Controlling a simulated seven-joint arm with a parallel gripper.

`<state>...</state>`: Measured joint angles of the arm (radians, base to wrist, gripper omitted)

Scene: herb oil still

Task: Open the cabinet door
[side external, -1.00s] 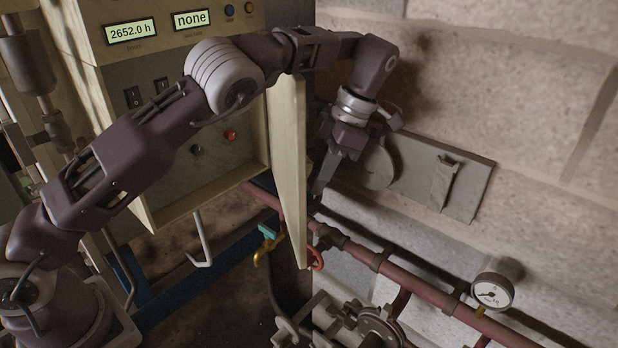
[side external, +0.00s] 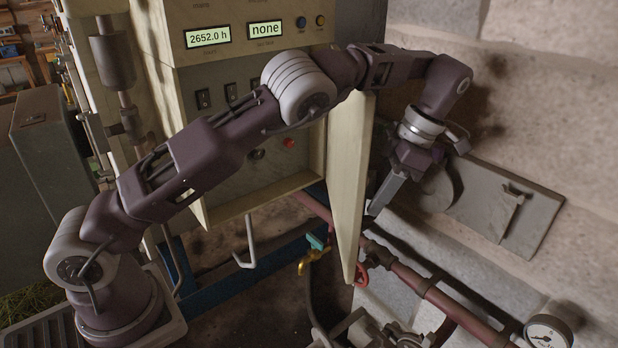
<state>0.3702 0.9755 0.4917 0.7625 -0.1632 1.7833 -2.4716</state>
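The cream cabinet (side external: 262,195) stands left of centre, its grey inner panel with switches and a red button exposed. Its door (side external: 348,195) stands open, swung out at the cabinet's right side and seen nearly edge-on. My gripper (side external: 380,203) is on the right of the door, pointing down and left, with its tip close to the door's right-hand face. I cannot tell whether it touches the door. The fingers overlap in this view, so their opening is hidden. My arm passes in front of the cabinet and over the door's top.
A stone wall with a grey plate (side external: 530,215) is close on the right. A reddish pipe (side external: 425,288) with a red-handled valve (side external: 361,274) and a gauge (side external: 548,332) runs below. A brass tap (side external: 308,262) and a hook (side external: 248,245) are under the cabinet.

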